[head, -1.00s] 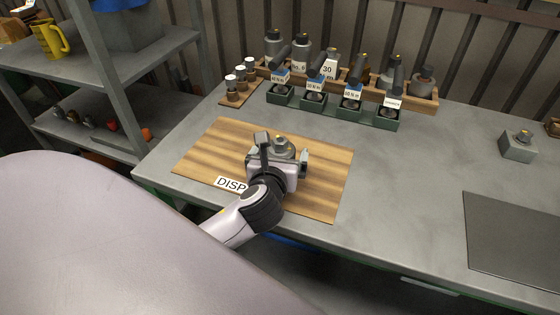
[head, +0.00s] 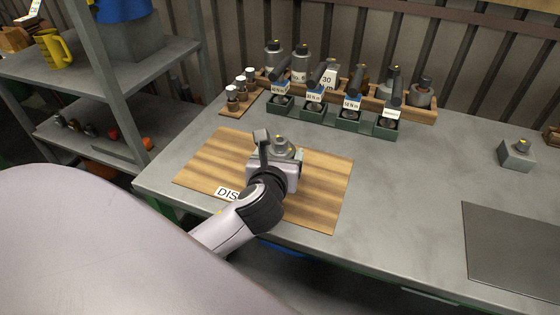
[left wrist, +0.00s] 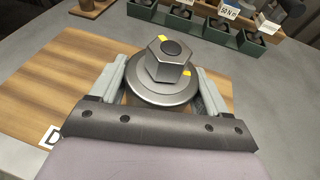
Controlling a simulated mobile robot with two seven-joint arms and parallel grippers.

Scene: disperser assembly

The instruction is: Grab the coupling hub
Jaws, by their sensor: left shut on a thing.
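The coupling hub (left wrist: 165,82) is a grey metal piece with a round flange and a hexagonal top with yellow marks. It stands over the wooden board (head: 215,160), and its top also shows in the head view (head: 281,146). My left gripper (left wrist: 162,88) is shut on the hub, with a finger on each side of it. In the head view, the gripper (head: 278,160) hides most of the hub's lower part, and I cannot tell whether the hub touches the board. My right gripper is not in view.
Green bins (head: 312,116) with labelled tools stand behind the board, before a wooden rack (head: 432,108) of bottles. A grey block (head: 517,154) and a dark mat (head: 510,245) are at the right. The table between is clear.

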